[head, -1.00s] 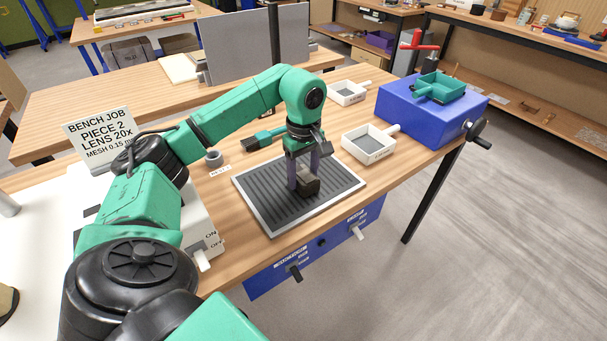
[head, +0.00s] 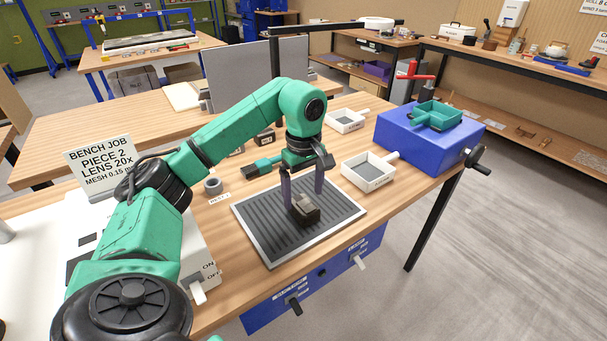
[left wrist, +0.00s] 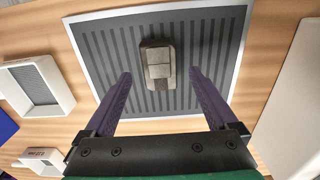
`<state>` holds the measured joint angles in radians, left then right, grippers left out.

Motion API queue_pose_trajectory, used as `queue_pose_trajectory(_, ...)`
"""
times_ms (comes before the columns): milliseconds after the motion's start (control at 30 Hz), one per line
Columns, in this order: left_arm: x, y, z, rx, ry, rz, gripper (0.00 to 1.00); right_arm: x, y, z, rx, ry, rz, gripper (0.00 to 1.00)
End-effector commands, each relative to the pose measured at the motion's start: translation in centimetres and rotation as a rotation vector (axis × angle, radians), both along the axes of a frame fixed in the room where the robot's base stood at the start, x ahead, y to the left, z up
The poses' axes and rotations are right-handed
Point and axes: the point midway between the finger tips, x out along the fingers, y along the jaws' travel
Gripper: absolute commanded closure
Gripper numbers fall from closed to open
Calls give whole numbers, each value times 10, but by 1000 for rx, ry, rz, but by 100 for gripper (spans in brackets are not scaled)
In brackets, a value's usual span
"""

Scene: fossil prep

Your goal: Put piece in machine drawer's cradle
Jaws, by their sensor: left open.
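The piece (head: 306,214), a small dark block with a paler grey-brown top, sits on a ridged dark mat (head: 258,232) with a light rim. It also shows in the left wrist view (left wrist: 157,62), just ahead of and between the fingertips. My left gripper (head: 303,194) is open, its two purple fingers apart on either side of the piece. The wrist view shows a gap on both sides. I cannot make out a cradle. Blue drawers (head: 322,284) with dark and pale handles are under the bench's front edge. My right gripper is out of view.
White mesh trays (head: 369,172) and a blue box (head: 420,143) with a crank and a green tray are to the right. A green-handled tool (head: 262,167) lies behind the mat. A white machine (head: 200,262) with an ON/OFF switch and a job sign (head: 100,162) are left.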

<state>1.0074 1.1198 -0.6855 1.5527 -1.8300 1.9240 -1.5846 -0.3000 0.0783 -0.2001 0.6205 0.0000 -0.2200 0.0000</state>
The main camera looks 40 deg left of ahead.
Motion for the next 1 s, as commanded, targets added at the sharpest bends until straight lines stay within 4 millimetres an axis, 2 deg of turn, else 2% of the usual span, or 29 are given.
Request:
queue_pose_trajectory(100,1,0,36,0,-7,0,8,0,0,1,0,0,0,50)
queue_pose_trajectory(200,1,1,67,2,-5,1,8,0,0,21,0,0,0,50)
queue_pose_trajectory(300,0,0,80,1,-2,0,8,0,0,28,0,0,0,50)
queue_pose_trajectory(333,0,0,82,2,-2,0,3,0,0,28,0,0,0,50)
queue_pose_trajectory(533,-4,4,110,1,-4,1,3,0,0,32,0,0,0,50)
queue_pose_trajectory(633,-5,4,98,-1,2,1,3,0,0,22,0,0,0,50)
queue_pose_trajectory(800,-5,3,49,-3,6,-1,3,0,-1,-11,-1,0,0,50)
queue_pose_trajectory(900,-5,3,26,-3,5,0,3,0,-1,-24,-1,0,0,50)
queue_pose_trajectory(933,-5,4,28,-1,7,1,3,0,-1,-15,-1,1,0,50)
queue_pose_trajectory(1000,-5,4,21,-1,4,1,3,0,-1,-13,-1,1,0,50)
